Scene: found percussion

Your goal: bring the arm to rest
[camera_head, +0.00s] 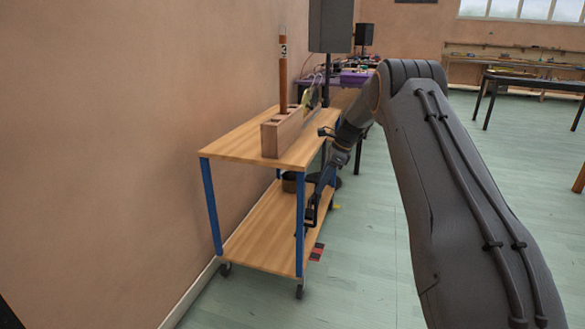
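My arm reaches in from the lower right, bends at a high elbow and slopes down to the left. My gripper (307,224) is small and dark at its end. It points downward by the right side of the cart (240,140), below the level of the top shelf. Its fingers are too small to show whether they are open or shut, and I see nothing clearly held. On the cart top stands a wooden block (283,136) with square holes. An upright brown tube (283,78) marked 3 rises from it.
The cart's lower shelf (265,235) is mostly bare, with a dark round pot (290,182) at its back. A red and black item (317,252) lies on the floor beside it. A speaker (331,26) and a purple-covered table (350,79) stand behind. Open floor lies right.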

